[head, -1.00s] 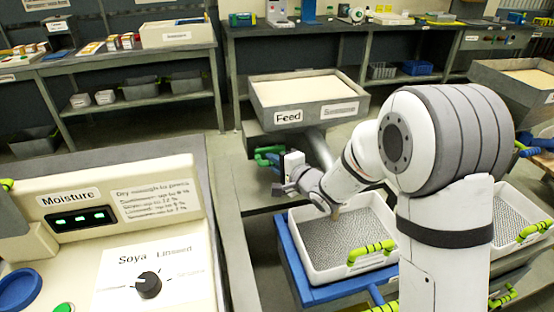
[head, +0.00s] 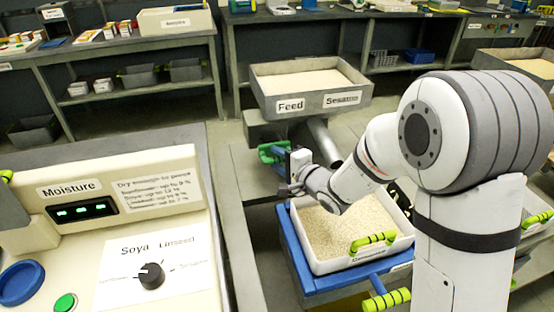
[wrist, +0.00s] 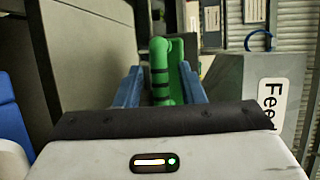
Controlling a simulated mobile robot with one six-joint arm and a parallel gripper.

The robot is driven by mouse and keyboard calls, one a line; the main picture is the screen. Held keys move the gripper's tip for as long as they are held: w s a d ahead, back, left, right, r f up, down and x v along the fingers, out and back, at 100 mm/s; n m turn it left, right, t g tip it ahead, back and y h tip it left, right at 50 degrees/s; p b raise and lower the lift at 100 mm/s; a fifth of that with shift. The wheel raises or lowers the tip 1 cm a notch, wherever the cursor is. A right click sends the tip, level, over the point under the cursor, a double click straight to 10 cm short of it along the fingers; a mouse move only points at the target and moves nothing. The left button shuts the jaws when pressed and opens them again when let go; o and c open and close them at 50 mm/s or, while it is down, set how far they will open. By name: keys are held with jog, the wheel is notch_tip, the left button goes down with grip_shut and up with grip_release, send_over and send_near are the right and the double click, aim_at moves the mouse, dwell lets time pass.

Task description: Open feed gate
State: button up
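The feed gate's green handle (head: 270,153) sticks out below the left front of the feed hopper (head: 310,90). In the wrist view the green handle (wrist: 160,62), with dark bands, stands straight ahead between the two blue fingers. My gripper (wrist: 160,84) is open, with one finger on each side of the handle. I see gaps beside the handle and cannot tell whether either finger touches it. In the head view my wrist hides part of the gripper and the gate. The hopper's "Feed" sign also shows at the right of the wrist view.
A white tray (head: 325,262) of pale grain with a green-yellow handle sits on a blue frame below my arm. A moisture panel (head: 150,215) with a Soya/Linseed knob fills the left front. A metal tube (head: 325,143) slopes down beside the gate.

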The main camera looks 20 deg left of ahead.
jog(key=shift+d, duration=0.1)
jog(key=p+v, duration=0.1)
jog(key=v, duration=0.6)
jog(key=shift+s+d, duration=0.25)
jog(key=shift+s, duration=0.1)
